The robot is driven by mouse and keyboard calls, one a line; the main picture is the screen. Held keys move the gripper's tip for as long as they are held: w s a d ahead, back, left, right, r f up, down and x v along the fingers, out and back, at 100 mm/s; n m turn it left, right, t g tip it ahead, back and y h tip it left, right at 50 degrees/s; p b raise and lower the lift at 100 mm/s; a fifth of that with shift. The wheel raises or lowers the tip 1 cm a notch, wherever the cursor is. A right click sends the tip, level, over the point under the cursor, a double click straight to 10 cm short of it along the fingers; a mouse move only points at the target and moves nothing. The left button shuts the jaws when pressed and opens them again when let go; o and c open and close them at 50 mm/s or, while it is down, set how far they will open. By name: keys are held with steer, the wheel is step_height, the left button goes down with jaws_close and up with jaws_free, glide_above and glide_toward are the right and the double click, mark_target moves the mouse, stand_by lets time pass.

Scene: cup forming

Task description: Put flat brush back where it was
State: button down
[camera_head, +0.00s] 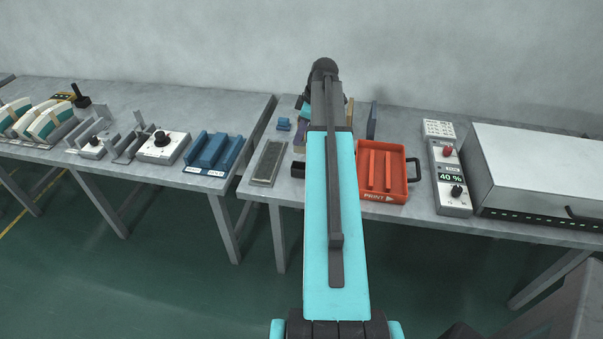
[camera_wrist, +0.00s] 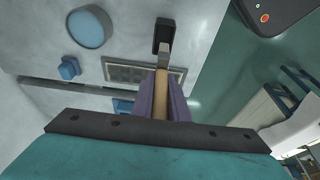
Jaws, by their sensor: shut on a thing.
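The flat brush (camera_wrist: 161,100) shows in the wrist view as a pale wooden handle with a grey end. My gripper (camera_wrist: 161,90) is shut on it, with a purple finger on each side of the handle. The brush's grey end overlaps a small black open holder (camera_wrist: 163,27) near the table edge. I cannot tell whether the brush end is inside the holder or above it. The black holder also shows in the head view (camera_head: 298,170), just left of my arm. My arm hides most of the gripper and the brush in the head view.
A grey mesh pad (camera_head: 267,163) lies beside the holder, with a small blue block (camera_head: 283,124) behind. A round blue disc (camera_wrist: 90,27) shows in the wrist view. Right of my arm are an orange tray (camera_head: 398,160), a control box (camera_head: 450,180) and a large grey machine (camera_head: 540,170).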

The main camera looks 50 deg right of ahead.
mark_target(301, 145)
steer(key=shift+f, duration=0.1)
stand_by(0.3)
steer(key=shift+f+p, duration=1)
steer(key=shift+f, duration=2.05)
steer(key=shift+f+p, duration=0.65)
steer(key=shift+f, duration=1.25)
steer(key=shift+f, duration=0.2)
steer(key=c, duration=1.7)
jaws_free()
steer(key=shift+r, duration=0.1)
steer(key=shift+b+v, duration=2.05)
steer(key=shift+v, duration=4.1)
